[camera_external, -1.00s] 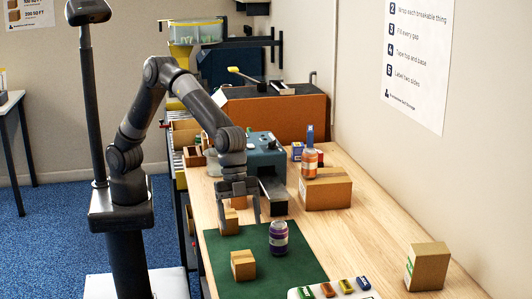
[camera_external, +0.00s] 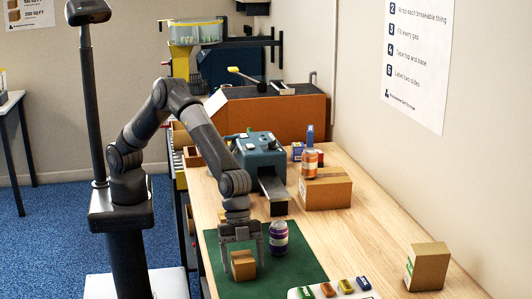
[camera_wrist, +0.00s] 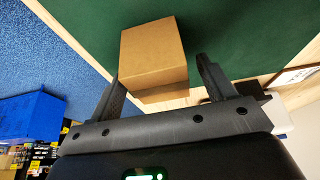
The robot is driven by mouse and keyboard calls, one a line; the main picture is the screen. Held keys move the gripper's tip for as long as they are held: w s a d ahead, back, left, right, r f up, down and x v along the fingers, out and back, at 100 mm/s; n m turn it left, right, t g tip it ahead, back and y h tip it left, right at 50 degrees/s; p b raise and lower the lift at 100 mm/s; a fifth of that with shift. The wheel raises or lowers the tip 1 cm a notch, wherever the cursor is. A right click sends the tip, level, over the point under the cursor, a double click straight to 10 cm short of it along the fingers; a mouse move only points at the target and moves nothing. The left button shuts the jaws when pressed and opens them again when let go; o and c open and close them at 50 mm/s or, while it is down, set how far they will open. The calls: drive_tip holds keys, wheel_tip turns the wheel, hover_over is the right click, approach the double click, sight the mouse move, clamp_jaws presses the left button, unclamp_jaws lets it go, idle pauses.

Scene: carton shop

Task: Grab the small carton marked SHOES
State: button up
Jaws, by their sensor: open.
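A small brown carton (camera_external: 243,265) stands on the green mat (camera_external: 290,262). No marking can be read on the sides that show. My gripper (camera_external: 241,262) is open above it, with its fingers reaching down on either side of the carton in the external view. In the wrist view, the carton (camera_wrist: 153,52) lies between and just beyond the open fingertips of my gripper (camera_wrist: 160,75). I cannot tell whether the fingers touch it. Another small carton (camera_external: 222,216) is mostly hidden behind my gripper.
A purple jar (camera_external: 278,238) stands close to the right of my gripper. A larger carton (camera_external: 427,267) and a white tray (camera_external: 335,293) with coloured blocks are at the front right.

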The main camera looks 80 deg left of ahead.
drive_tip(key=shift+d+f, duration=0.2)
drive_tip(key=shift+f, duration=0.4)
drive_tip(key=shift+c, duration=0.2)
drive_tip(key=c, duration=1)
drive_tip(key=shift+r, duration=0.1)
